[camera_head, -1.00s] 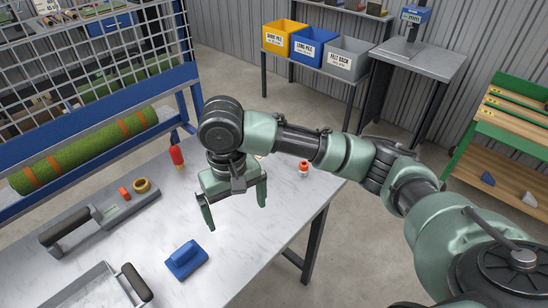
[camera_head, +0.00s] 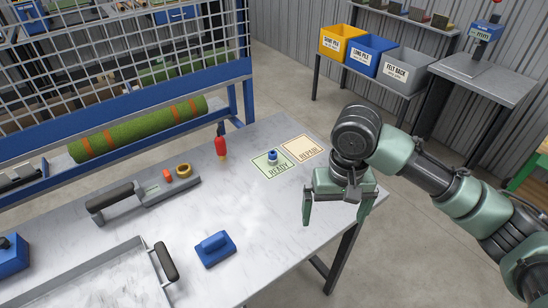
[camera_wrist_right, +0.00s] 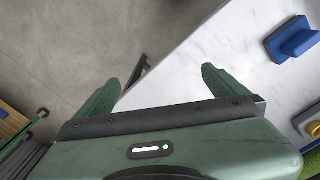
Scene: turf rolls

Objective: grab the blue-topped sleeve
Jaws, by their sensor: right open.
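A small sleeve with a blue top (camera_head: 272,156) stands on the green READY card (camera_head: 270,168) near the table's far edge. My right gripper (camera_head: 334,217) is open and empty near the table's right end, to the right of the sleeve and nearer to me. The sleeve does not show in that wrist view. My left gripper is not in view.
A cream REPAIR card (camera_head: 305,148) lies beside the READY card. A red-handled tool (camera_head: 221,147), a yellow-brown ring (camera_head: 184,171), a blue block with a handle (camera_head: 215,250) and a metal tray (camera_head: 95,285) are on the table.

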